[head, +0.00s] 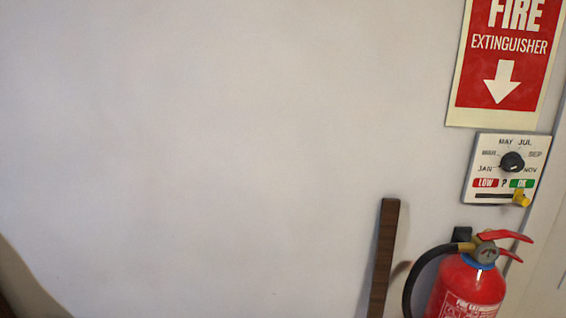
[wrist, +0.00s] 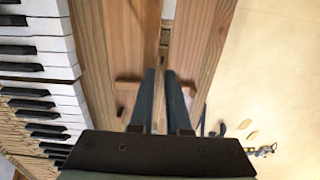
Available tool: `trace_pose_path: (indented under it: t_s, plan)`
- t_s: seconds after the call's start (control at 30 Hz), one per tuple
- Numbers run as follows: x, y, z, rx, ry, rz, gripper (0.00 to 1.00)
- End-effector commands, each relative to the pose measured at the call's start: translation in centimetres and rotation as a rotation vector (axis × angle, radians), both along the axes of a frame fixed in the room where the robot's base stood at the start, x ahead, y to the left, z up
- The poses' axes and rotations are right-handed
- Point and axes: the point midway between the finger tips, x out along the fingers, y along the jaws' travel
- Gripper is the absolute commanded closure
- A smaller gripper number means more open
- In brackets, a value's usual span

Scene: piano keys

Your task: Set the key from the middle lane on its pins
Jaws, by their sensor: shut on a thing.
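In the wrist view my gripper (wrist: 160,73) points down over a wooden rack with long rails. Its two dark fingers are close together and shut on a narrow wooden piece, which I take to be the key. Most of the piece is hidden by the fingers and the gripper body, and I cannot tell how high it is held. Pins cannot be made out. The head view shows neither my gripper nor the key.
A piano keyboard (wrist: 38,62) with white and black keys runs along the left in the wrist view. Pale floor (wrist: 275,80) with small loose items lies at the right. The head view shows a wall (head: 200,150) and a fire extinguisher (head: 468,290).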

Motion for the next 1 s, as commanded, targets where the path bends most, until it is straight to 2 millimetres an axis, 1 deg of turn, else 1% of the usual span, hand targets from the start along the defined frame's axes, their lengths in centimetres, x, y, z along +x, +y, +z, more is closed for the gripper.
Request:
trace_pose_path:
  t_s: [0.17,0.63,0.73,1.0]
  plan:
    - [0.0,0.0,1.0,0.001,-0.001,0.000,1.00]
    - [0.0,0.0,4.7,0.000,0.000,0.000,1.00]
    - [0.0,0.0,5.1,0.000,0.000,0.000,1.00]
    - [0.0,0.0,4.9,0.000,0.000,0.000,1.00]
